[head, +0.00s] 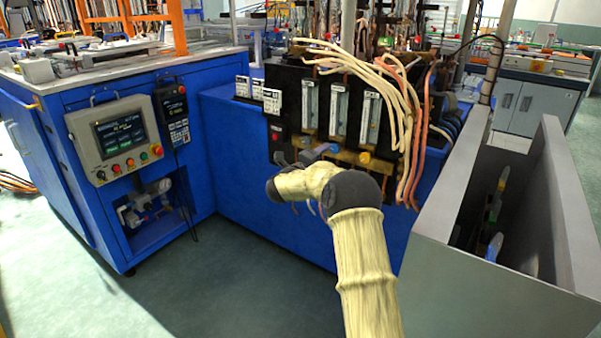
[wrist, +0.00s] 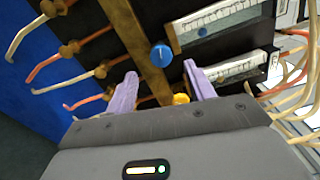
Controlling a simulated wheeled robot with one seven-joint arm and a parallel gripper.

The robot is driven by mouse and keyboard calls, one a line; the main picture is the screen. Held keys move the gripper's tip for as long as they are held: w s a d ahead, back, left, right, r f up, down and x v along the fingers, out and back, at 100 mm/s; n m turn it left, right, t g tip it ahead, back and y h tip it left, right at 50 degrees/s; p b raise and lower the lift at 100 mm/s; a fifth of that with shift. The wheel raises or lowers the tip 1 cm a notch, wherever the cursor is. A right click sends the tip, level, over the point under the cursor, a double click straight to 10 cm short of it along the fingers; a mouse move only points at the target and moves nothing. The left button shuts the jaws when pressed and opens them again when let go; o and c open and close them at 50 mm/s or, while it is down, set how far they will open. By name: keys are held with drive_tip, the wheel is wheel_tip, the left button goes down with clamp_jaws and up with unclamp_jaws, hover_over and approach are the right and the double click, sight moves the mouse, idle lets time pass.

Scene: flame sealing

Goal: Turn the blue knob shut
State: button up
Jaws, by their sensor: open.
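The blue knob (wrist: 161,54) is round and sits on a brass bar beside the flow meters in the wrist view. My gripper (wrist: 160,84) is open and empty, with one purple finger on each side of the picture. The blue knob lies ahead of the fingertips and between their lines, apart from both. A yellow knob (wrist: 181,99) shows lower, between the fingers and close to the gripper body, partly hidden by it. In the head view my arm reaches to the front of the black flow-meter panel (head: 318,112), where my gripper is small and partly hidden.
Brass fittings with cream and orange hoses (wrist: 52,83) run along the left of the wrist view. More hoses (head: 405,110) hang at the panel's right. A blue cabinet (head: 240,170) carries the panel, and a grey-walled bin (head: 480,262) stands at right. The floor in front is clear.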

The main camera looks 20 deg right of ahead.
drive_tip(key=p+v, duration=0.2)
drive_tip(key=v, duration=1)
